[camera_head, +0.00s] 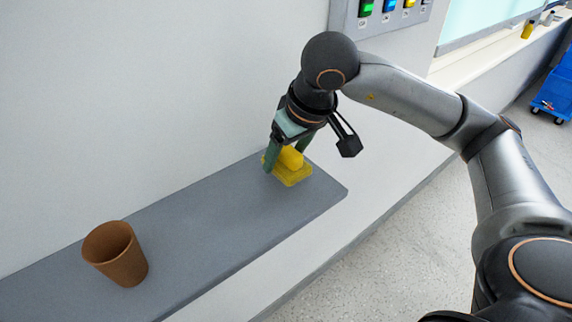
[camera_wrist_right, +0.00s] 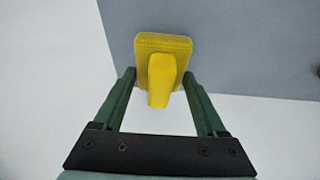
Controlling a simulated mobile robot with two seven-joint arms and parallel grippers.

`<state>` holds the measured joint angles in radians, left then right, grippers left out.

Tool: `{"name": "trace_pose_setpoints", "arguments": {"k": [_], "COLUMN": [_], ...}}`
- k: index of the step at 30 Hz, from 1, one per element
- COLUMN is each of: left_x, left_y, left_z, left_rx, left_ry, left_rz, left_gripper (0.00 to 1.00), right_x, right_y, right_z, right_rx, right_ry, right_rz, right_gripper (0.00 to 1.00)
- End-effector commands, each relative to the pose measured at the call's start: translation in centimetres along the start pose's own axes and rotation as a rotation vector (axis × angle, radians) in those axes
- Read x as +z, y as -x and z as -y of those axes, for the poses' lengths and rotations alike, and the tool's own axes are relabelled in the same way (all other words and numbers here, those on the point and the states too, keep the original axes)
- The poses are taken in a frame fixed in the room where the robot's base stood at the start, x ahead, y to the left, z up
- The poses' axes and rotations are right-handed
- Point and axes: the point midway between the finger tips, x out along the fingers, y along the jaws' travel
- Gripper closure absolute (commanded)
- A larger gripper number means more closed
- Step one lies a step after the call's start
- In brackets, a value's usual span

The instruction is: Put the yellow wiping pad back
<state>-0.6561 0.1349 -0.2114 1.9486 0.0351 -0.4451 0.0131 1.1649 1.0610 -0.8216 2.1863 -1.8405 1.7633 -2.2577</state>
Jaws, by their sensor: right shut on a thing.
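The yellow wiping pad (camera_head: 292,175), a flat base with a raised grip block, is at the right end of the grey shelf (camera_head: 225,205). I cannot tell whether its base rests on the shelf or is just above it. My right gripper (camera_head: 285,160) points down and is shut on the pad, one green finger at each side. In the right wrist view the pad (camera_wrist_right: 163,60) sits between the fingertips, its grip block toward the camera. My left gripper is not in view.
A brown cup (camera_head: 117,255) stands upright on the shelf, to the left of the pad. The shelf between them is clear. A panel with coloured buttons (camera_head: 380,12) is on the wall above. A blue cart (camera_head: 555,90) stands on the floor at the far right.

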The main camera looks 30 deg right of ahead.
Motion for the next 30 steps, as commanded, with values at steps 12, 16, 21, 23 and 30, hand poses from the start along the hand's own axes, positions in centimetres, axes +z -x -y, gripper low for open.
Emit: {"name": "trace_pose_setpoints", "arguments": {"k": [12, 16, 21, 23, 30], "left_x": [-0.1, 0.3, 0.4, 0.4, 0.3], "left_y": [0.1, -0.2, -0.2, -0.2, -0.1], "left_z": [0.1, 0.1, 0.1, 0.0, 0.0], "left_rx": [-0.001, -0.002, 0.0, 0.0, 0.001], "left_ry": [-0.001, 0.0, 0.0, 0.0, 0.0], "left_rz": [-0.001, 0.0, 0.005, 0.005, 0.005], "left_gripper": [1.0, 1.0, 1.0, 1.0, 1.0], "right_x": [1.2, 1.3, 1.3, 1.3, 1.3], "right_y": [-2.5, -2.8, -2.8, -2.8, -2.8], "right_z": [0.1, 0.1, 0.1, 0.1, 0.1], "right_rx": [-0.001, -0.001, -0.001, -0.001, -0.001], "right_ry": [0.001, 0.001, 0.0, 0.0, 0.0], "right_rz": [0.001, 0.001, 0.001, 0.001, 0.001], "right_gripper": [0.78, 0.78, 0.14, 0.07, 0.0]}}
